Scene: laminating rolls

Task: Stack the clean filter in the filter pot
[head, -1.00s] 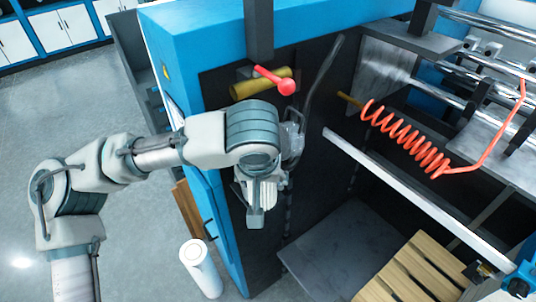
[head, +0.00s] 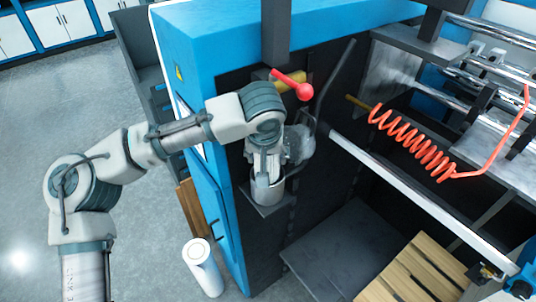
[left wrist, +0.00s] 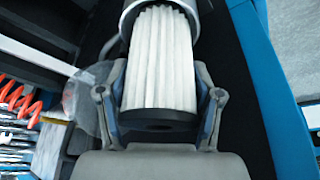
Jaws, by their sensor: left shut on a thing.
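The clean filter is a white pleated cylinder (left wrist: 160,60) with a black end cap, large in the left wrist view. My left gripper (head: 266,162) is shut on it, one finger on each side near the black cap. The filter pot (head: 268,190) is a round metal cup on a small dark bracket on the machine's side. In the left wrist view the pot's rim (left wrist: 130,14) surrounds the filter's far end, which appears to be partly inside it. How deep it sits is hidden. My right gripper is not in view.
A clear plastic bowl-like part (head: 299,145) is close beside the gripper. A red-knobbed lever (head: 303,91) is above. A white roll (head: 203,270) stands on the floor. An orange coiled hose (head: 412,143) and wooden pallet (head: 418,272) are to the right.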

